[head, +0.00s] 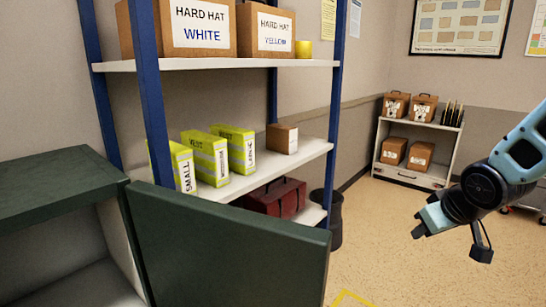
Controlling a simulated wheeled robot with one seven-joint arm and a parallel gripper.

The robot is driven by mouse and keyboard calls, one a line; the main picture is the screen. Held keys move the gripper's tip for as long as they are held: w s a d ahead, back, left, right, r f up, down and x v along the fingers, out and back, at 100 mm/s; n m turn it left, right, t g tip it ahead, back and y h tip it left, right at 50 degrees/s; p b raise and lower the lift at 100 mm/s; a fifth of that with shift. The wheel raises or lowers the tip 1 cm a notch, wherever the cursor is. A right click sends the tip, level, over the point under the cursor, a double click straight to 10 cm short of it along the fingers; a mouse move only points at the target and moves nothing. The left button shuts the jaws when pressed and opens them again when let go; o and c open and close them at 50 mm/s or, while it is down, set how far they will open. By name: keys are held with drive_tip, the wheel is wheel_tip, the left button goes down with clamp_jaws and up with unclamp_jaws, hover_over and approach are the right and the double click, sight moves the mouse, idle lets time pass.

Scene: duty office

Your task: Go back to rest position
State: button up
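My gripper (424,222) is in the head view at the right, at the end of my light-blue and black arm, held in the air over open floor. It points left and slightly down.
A dark green cabinet (60,190) stands at front left with its door (232,250) swung open. The shelf holds hard hat boxes (198,27), yellow-green vest packs (205,155) and a red toolbox (277,198). A dark bin (335,222) stands beside it. A low bookcase (415,145) stands behind.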

drive_tip(key=s+f+m+g, duration=0.2)
drive_tip(key=s+m+g, duration=0.15)
drive_tip(key=s, duration=1.05)
drive_tip(key=s+a+r+n+g+p, duration=0.1)
drive_tip(key=s+a+r+n, duration=0.3)
drive_tip(key=a, duration=0.5)
drive_tip(key=s+a+r+n+g+p, duration=0.2)
drive_tip(key=s+a+r+n+p, duration=0.1)
drive_tip(key=s+a, duration=0.5)
drive_tip(key=shift+s+a+r+n+y+p, duration=0.25)
drive_tip(key=shift+a+r+n+y+p, duration=0.1)
drive_tip(key=shift+a+n+p, duration=0.45)
drive_tip(key=shift+a, duration=0.15)
